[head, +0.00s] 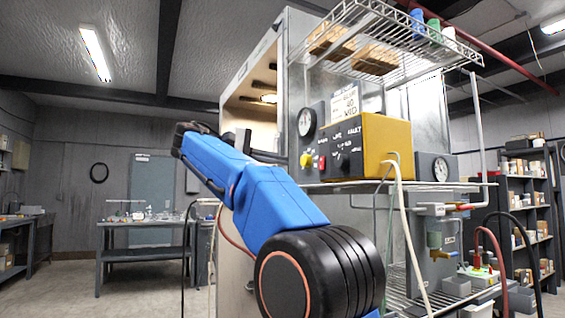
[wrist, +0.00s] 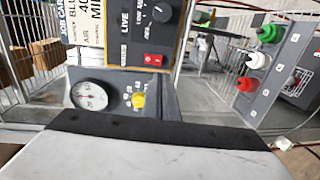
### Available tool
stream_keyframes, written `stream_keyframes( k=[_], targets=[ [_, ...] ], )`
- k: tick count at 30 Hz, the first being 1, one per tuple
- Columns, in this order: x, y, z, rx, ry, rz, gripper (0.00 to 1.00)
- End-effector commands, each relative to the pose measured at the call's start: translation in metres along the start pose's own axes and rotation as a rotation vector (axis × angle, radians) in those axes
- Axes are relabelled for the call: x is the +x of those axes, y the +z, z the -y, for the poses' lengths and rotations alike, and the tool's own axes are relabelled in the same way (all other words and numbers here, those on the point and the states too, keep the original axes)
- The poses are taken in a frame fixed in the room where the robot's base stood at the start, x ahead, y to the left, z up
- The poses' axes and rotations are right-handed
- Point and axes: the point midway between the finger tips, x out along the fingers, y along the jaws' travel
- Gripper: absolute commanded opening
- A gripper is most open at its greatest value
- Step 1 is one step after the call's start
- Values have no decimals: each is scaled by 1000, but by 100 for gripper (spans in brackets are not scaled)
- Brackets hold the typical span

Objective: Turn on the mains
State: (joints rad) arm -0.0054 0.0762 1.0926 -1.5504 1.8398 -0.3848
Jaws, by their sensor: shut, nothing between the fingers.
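The powder unit's yellow control box (head: 385,140) has a black front panel with knobs and small labels. A red switch (head: 322,162) is at the panel's lower left, and it shows close up in the wrist view (wrist: 152,59). Its label is too small to read, and I cannot tell its position. A yellow knob (head: 307,160) is on the grey plate beside it, below a round gauge (head: 306,122); the wrist view shows the knob (wrist: 138,99) and gauge (wrist: 92,95) too. My gripper (wrist: 160,130) fills the bottom of the wrist view, shut and empty, apart from the panel.
A wire rack (head: 400,35) with boxes and colored cups hangs above the control box. A second gauge (head: 440,168) is to the right. Hoses (head: 405,230) hang in front of the lower shelf. In the wrist view, a grey panel (wrist: 280,75) carries green, white and red plugs.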

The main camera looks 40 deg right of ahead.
Motion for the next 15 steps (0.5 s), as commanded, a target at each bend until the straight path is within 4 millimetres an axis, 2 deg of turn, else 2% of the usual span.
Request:
stream_keyframes(
  k=[15],
  targets=[
    [83, 1, 0, 0, 0, 3, 0]
  ],
)
